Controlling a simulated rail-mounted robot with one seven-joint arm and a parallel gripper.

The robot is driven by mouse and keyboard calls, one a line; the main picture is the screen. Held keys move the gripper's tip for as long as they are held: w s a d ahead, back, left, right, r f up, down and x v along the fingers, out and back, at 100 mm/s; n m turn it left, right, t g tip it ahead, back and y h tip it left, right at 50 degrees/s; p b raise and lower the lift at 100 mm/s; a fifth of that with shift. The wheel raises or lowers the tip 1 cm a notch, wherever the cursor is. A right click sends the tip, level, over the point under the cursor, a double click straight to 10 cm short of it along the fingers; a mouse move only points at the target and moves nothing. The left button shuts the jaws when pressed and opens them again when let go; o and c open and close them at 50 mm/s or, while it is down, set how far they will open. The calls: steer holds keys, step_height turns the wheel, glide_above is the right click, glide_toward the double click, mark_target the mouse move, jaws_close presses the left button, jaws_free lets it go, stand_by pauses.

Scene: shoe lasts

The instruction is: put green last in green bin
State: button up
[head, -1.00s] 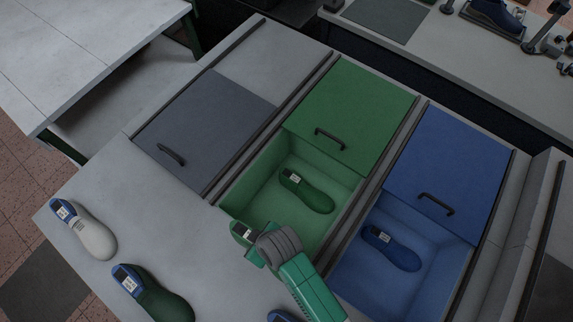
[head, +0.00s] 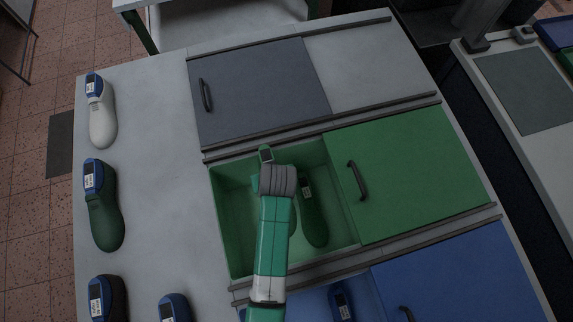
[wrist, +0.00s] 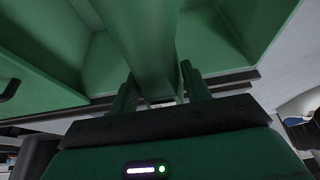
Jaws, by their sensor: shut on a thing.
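My gripper (wrist: 160,92) is shut on a green last (wrist: 148,35), which runs away between the two fingers in the wrist view. Another green last (head: 315,215) lies inside the bin, right of my arm. A further green last (head: 104,215) lies on the table at left.
The green lid (head: 420,170) covers the bin's right part. The grey lid (head: 260,90) is behind, the blue bin's lid (head: 460,280) in front. A white last (head: 101,115) and dark lasts (head: 108,300) lie along the table's left side.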

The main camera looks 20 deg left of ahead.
step_height(320, 180, down, 23)
steer(key=b, duration=0.7)
steer(key=shift+f, duration=0.15)
steer(key=shift+d+f+b, duration=0.1)
steer(key=shift+f+b, duration=1.15)
steer(key=shift+f, duration=0.6)
steer(key=shift+c, duration=0.2)
steer(key=shift+f, duration=0.2)
steer(key=o, duration=1.4)
steer(key=shift+o, duration=0.2)
steer(key=p+v, duration=0.6)
steer(key=v, duration=0.6)
steer(key=shift+r, duration=0.25)
